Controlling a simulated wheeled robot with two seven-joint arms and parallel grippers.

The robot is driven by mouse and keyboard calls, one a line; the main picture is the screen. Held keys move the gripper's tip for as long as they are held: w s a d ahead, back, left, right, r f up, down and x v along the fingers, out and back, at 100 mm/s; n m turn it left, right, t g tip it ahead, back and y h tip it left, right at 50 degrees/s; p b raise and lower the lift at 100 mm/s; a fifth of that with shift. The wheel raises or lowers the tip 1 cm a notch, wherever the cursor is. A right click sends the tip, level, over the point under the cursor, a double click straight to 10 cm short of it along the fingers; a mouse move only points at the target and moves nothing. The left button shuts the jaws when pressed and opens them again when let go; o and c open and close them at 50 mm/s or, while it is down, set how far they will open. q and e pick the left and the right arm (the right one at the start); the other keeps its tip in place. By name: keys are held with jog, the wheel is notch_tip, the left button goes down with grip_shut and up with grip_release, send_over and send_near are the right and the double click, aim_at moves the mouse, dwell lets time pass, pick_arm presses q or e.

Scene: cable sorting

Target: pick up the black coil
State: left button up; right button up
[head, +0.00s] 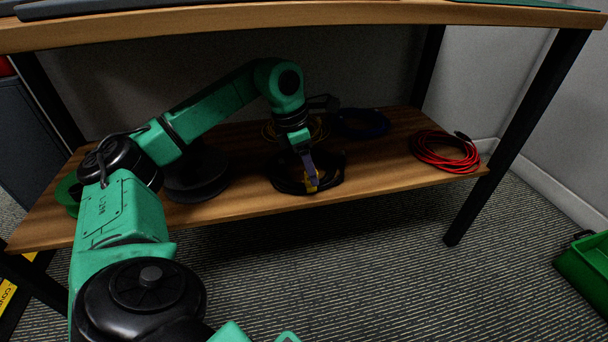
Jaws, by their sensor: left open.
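The black coil (288,184) lies flat on the lower wooden shelf (395,177), near its front edge in the middle. My left arm reaches in from the left under the upper board. My left gripper (312,184) points down over the right part of the black coil, its fingertips at the level of the cable. It is open. From this view I cannot tell whether the fingers touch the coil. The gripper hides part of the coil. My right gripper is not in view.
A dark blue coil (361,124) and a yellow coil (268,131) lie behind the black one. A red coil (445,152) lies at the shelf's right end. Black table legs (515,130) and the upper board (400,13) frame the space. A green bin (585,262) stands on the floor, right.

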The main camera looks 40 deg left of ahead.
pick_arm(q)
grip_shut()
dwell(1.4)
